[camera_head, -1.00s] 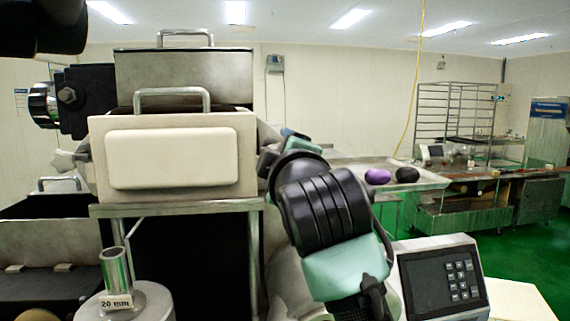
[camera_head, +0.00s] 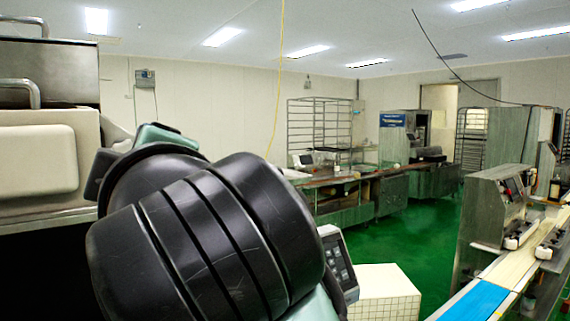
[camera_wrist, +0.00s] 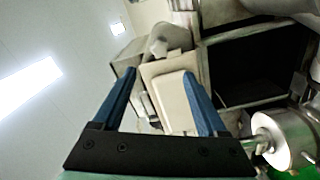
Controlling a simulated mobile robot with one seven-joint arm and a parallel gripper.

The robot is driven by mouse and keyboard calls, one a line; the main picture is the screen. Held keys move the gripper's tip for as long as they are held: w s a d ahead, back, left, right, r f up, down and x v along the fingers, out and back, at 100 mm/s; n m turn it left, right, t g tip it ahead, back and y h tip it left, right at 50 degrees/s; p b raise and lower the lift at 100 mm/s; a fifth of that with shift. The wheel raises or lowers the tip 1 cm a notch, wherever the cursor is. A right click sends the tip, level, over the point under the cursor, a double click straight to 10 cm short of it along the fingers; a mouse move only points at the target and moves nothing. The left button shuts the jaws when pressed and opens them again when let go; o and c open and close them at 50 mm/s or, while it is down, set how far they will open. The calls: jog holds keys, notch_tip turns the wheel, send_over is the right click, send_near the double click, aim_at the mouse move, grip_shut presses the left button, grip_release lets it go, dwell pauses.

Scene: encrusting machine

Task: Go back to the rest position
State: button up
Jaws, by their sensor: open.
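My gripper (camera_wrist: 160,74) shows in the wrist view, with two blue fingers spread apart and nothing between them. Beyond the fingers is the encrusting machine's pale front panel (camera_wrist: 175,100), seen tilted. In the head view the machine's beige housing (camera_head: 40,160) fills the left edge, with steel handles above it. My black and teal arm covers the lower middle of the head view, and the gripper itself does not show there. A control panel with keys (camera_head: 338,262) is partly hidden behind the arm.
In the wrist view a steel cylinder (camera_wrist: 285,138) stands at the lower right. In the head view a conveyor with a blue belt (camera_head: 475,302) is at right and a white tiled block (camera_head: 383,292) at lower middle. Green floor (camera_head: 415,240) is open between them and the back benches.

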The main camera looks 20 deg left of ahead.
jog(key=s+d+r+m+t+h, duration=0.2)
jog(key=d+m+t+h, duration=0.5)
jog(key=d+m, duration=0.4)
jog(key=s+d+r+m+t+h, duration=0.2)
jog(key=d+m+t+h, duration=0.4)
jog(key=d+m, duration=0.6)
jog(key=d+r+t, duration=0.1)
jog(key=t, duration=0.1)
jog(key=shift+s+d+r+m+t+h, duration=0.15)
jog(key=shift+s+r+m+t+h, duration=0.15)
jog(key=shift+t+h, duration=0.1)
jog(key=shift+w, duration=0.1)
jog(key=shift+c, duration=0.2)
